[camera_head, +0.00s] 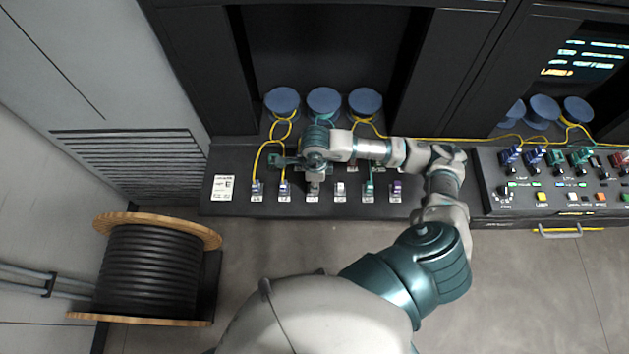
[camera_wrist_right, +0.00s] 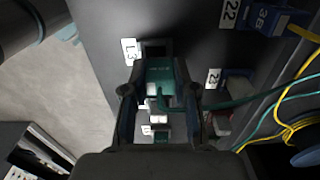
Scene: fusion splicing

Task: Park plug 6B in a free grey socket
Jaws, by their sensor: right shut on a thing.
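My right gripper (camera_wrist_right: 160,108) is shut on a teal plug (camera_wrist_right: 160,72) with a teal cable, seen between the fingers in the right wrist view. The plug is close to a dark socket (camera_wrist_right: 157,47) beside a label L3; I cannot tell whether it is seated. I cannot read a 6B mark on it. In the head view my right gripper (camera_head: 314,180) points down over the front row of sockets on the dark panel (camera_head: 230,207), and my wrist hides its fingertips. My left gripper is not in view.
Two yellow-cabled plugs (camera_head: 257,189) (camera_head: 284,190) stand left of the gripper. A teal plug (camera_head: 368,190) and a purple plug (camera_head: 396,188) stand to its right. Blue spools (camera_head: 282,101) stand behind. In the wrist view a blue plug 3B (camera_wrist_right: 268,20) is at the upper right.

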